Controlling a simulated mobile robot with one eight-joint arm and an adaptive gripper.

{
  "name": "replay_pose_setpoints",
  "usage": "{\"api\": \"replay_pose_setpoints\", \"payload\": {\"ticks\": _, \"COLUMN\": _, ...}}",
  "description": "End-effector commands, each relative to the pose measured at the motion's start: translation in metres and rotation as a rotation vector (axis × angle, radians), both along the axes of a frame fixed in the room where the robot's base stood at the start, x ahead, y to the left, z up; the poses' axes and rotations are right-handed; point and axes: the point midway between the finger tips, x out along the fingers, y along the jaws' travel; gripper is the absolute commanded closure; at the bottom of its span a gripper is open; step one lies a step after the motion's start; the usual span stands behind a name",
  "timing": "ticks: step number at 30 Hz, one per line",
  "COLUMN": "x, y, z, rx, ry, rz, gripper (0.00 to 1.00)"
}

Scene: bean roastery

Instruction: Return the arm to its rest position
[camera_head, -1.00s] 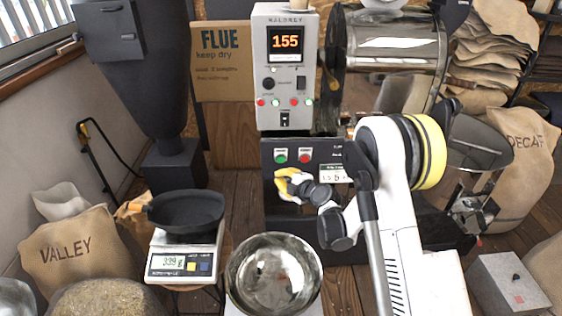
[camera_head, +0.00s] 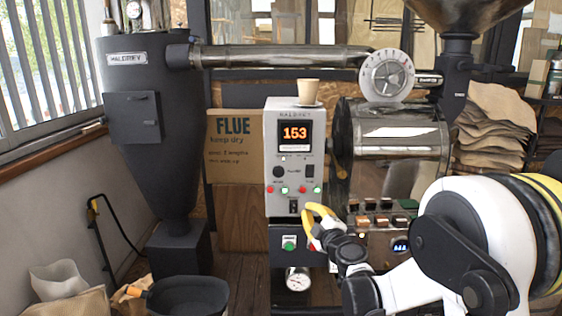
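My white arm with dark joints and a yellow band comes in from the lower right of the head view. Its end, my gripper (camera_head: 318,222), shows yellow parts in front of the lower part of the grey control box (camera_head: 292,205). The fingertips are small and partly hidden by my own wrist, so I cannot tell whether they are open or shut. I see no object held there. Whether the gripper touches the panel behind it is unclear.
The roaster drum (camera_head: 393,165) stands right of the control box, whose display reads 153. A cup (camera_head: 309,90) stands on top of the box. A dark cyclone (camera_head: 150,130) stands left, with a black pan (camera_head: 190,298) below. Sacks (camera_head: 495,130) are stacked at right.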

Motion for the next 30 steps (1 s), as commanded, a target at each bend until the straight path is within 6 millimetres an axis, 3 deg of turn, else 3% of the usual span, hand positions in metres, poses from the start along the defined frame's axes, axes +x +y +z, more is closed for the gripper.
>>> {"api": "replay_pose_setpoints", "payload": {"ticks": 1, "x": -0.008, "y": -0.015, "z": 0.026, "rx": 0.049, "ry": -0.011, "rz": -0.054, "gripper": 1.0}}
{"api": "replay_pose_setpoints", "payload": {"ticks": 3, "x": -0.019, "y": -0.038, "z": 0.056, "rx": 0.121, "ry": -0.017, "rz": -0.136, "gripper": 1.0}}
{"api": "replay_pose_setpoints", "payload": {"ticks": 6, "x": -0.041, "y": -0.071, "z": 0.088, "rx": 0.221, "ry": -0.005, "rz": -0.256, "gripper": 1.0}}
{"api": "replay_pose_setpoints", "payload": {"ticks": 9, "x": -0.07, "y": -0.103, "z": 0.107, "rx": 0.317, "ry": 0.031, "rz": -0.373, "gripper": 1.0}}
{"api": "replay_pose_setpoints", "payload": {"ticks": 12, "x": -0.104, "y": -0.13, "z": 0.112, "rx": 0.408, "ry": 0.093, "rz": -0.486, "gripper": 1.0}}
{"api": "replay_pose_setpoints", "payload": {"ticks": 17, "x": -0.17, "y": -0.16, "z": 0.097, "rx": 0.545, "ry": 0.241, "rz": -0.643, "gripper": 1.0}}
{"api": "replay_pose_setpoints", "payload": {"ticks": 21, "x": -0.236, "y": -0.166, "z": 0.067, "rx": 0.651, "ry": 0.416, "rz": -0.744, "gripper": 1.0}}
{"api": "replay_pose_setpoints", "payload": {"ticks": 27, "x": -0.331, "y": -0.144, "z": 0.014, "rx": 0.779, "ry": 0.705, "rz": -0.809, "gripper": 1.0}}
{"api": "replay_pose_setpoints", "payload": {"ticks": 30, "x": -0.367, "y": -0.127, "z": -0.006, "rx": 0.821, "ry": 0.827, "rz": -0.808, "gripper": 1.0}}
